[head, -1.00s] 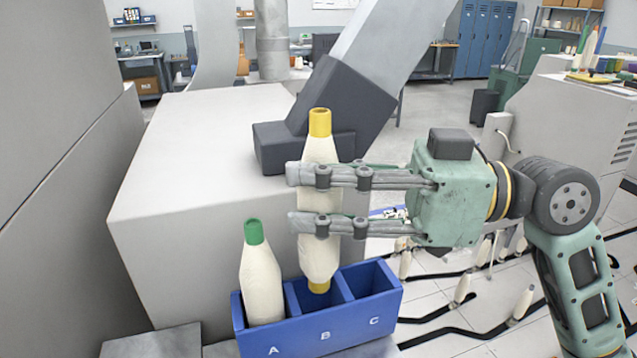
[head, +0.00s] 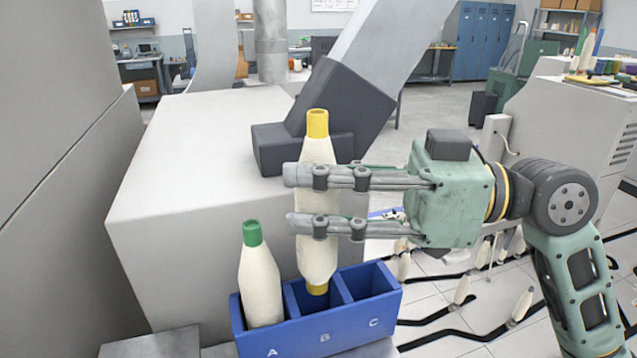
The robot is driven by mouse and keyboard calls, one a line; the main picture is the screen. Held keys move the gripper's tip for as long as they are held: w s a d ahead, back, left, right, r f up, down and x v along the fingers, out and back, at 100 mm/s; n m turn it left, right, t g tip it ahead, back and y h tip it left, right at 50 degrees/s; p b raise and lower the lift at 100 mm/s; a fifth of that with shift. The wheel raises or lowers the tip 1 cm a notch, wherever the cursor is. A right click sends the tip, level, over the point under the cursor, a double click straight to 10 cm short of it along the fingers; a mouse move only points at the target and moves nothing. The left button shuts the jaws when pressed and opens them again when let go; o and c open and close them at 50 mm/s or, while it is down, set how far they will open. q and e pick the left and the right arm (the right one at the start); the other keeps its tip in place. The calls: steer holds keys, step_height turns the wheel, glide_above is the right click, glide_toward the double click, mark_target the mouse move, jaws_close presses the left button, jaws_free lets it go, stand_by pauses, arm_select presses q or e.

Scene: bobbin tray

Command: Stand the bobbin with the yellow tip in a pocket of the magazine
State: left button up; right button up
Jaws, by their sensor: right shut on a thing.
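The bobbin with the yellow tip (head: 318,262) is cream-coloured, with yellow at its top and bottom ends. My right gripper (head: 305,200) comes in from the right and is shut on its middle, holding it upright. Its lower yellow end is at the mouth of pocket B of the blue magazine (head: 325,337); how deep it reaches is hard to tell. A bobbin with a green tip (head: 260,280) stands in pocket A, leaning slightly. Pocket C is empty. My left gripper is not in view.
A large light grey machine block (head: 190,190) with a dark grey part (head: 345,110) on it stands behind the magazine. A tall grey panel (head: 55,120) is at the left. Several bobbins stand on the floor area at right.

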mark_target(320, 265)
steer(key=shift+f, duration=0.25)
steer(key=shift+f+b, duration=4.85)
steer(key=shift+f, duration=0.35)
steer(key=o, duration=1.3)
steer(key=shift+d, duration=0.1)
